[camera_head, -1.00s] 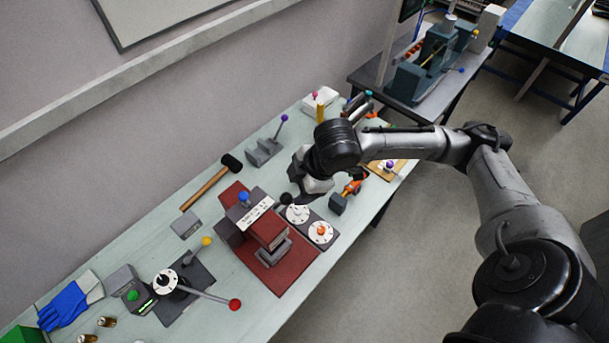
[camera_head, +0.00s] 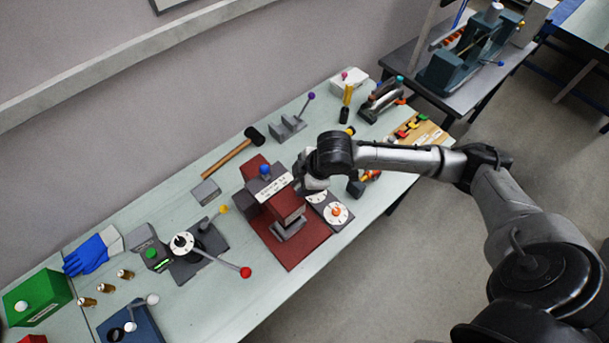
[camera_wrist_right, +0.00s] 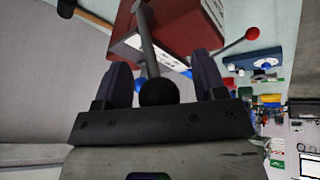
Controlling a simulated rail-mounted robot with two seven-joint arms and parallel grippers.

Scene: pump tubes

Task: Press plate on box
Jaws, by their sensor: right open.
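A press-like red machine (camera_head: 296,207) stands on a flat red base plate (camera_head: 308,245), with a blue knob (camera_head: 265,170) and a pale label strip on top. I cannot tell which part is the plate and which the box. My right gripper (camera_head: 298,178) is at the machine's right upper side and hides part of it. In the right wrist view, its fingers (camera_wrist_right: 163,82) are open on either side of a grey lever rod (camera_wrist_right: 146,42) with a black ball end (camera_wrist_right: 158,92). Contact is not clear. My left gripper is not in view.
A lever device with a red knob (camera_head: 245,272) stands to the left. A blue glove (camera_head: 88,255) and a green box (camera_head: 38,294) are further left.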

